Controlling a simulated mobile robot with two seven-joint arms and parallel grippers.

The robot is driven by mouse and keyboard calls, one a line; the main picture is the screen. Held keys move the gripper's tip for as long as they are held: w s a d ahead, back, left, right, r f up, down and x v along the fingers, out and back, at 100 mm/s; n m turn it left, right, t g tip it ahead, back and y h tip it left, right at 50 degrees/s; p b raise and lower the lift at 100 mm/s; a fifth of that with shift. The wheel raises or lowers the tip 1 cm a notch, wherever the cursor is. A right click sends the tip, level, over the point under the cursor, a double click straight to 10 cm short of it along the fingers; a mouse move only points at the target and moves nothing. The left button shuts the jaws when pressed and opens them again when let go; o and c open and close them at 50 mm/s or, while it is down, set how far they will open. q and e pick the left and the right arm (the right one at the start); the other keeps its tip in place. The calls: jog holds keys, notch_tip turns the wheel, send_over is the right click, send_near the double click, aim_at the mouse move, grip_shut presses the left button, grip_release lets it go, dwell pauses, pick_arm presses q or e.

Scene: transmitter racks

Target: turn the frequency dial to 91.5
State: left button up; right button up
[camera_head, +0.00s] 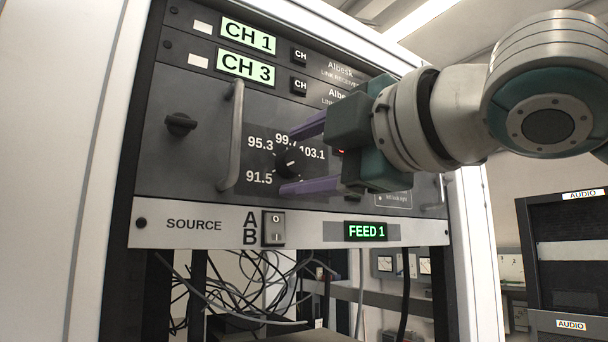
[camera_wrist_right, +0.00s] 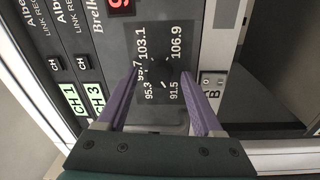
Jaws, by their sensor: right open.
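The frequency dial (camera_head: 289,163) is a small dark round knob on a black scale plate in the rack's grey panel. Around it are white numbers, with 91.5 (camera_head: 259,178) at lower left, 95.3 above it and 103.1 at upper right. Small white marks show at the dial, but I cannot tell surely which number it points at. My right gripper (camera_head: 287,162) is open, its purple fingers reaching above and below the dial. In the right wrist view the fingers (camera_wrist_right: 160,74) lie on either side of the scale plate. Contact with the dial cannot be told.
A grey bar handle (camera_head: 232,135) stands out left of the scale, with another black knob (camera_head: 181,123) beyond it. Below are an A/B rocker switch (camera_head: 273,228) and a green FEED 1 display (camera_head: 365,231). CH 1 and CH 3 displays sit above. Loose cables hang underneath.

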jog(key=b+v, duration=0.1)
jog(key=v, duration=0.9)
jog(key=shift+a+f, duration=0.1)
jog(key=shift+f, duration=0.05)
jog(key=s+d+f+m+g+h, duration=0.1)
jog(key=d+f+m+g+h, duration=0.2)
jog(key=f+m, duration=0.7)
jog(key=s+d+f+m+g+h, duration=0.15)
jog(key=f+m+h, duration=0.3)
jog(key=f, duration=1.15)
jog(key=s+d+f+m+g+h, duration=0.1)
jog(key=s+d+f+m+g, duration=0.2)
jog(key=s+f, duration=0.4)
jog(key=s+d+f+m+g+h, duration=0.2)
jog(key=s+d+f+m+g, duration=0.2)
jog(key=s+f, duration=0.4)
jog(key=shift+s+d+f, duration=0.35)
jog(key=shift+s+d, duration=0.2)
jog(key=shift+s, duration=0.65)
